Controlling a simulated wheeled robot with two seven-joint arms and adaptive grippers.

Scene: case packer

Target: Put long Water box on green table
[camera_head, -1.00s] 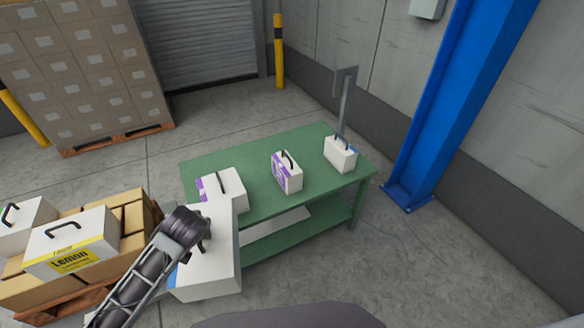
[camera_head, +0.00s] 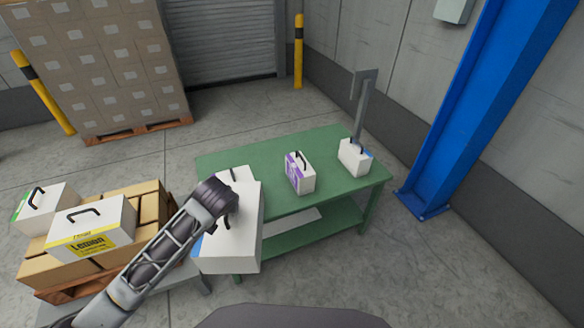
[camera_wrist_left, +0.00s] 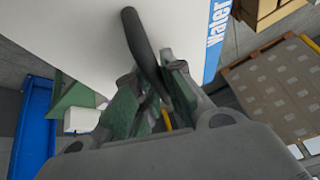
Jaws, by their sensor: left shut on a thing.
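My left gripper (camera_wrist_left: 160,95) is shut on the black handle of a long white Water box (camera_head: 230,245). The blue "Water" label (camera_wrist_left: 216,35) shows in the left wrist view. In the head view the box hangs at the front left of the green table (camera_head: 275,151), overlapping its near left edge in the picture. On the table stand a purple-and-white box (camera_head: 300,174) in the middle and a small white box with blue (camera_head: 354,157) at the right. Another white box (camera_head: 236,173) is mostly hidden behind the held box. My right gripper is not in view.
At the left, a Lemon box (camera_head: 92,229) and a white-green box (camera_head: 45,207) stand on brown cartons (camera_head: 155,200). A grey post (camera_head: 363,100) rises at the table's back right, near a blue column (camera_head: 480,110). Bare table top lies at the back.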

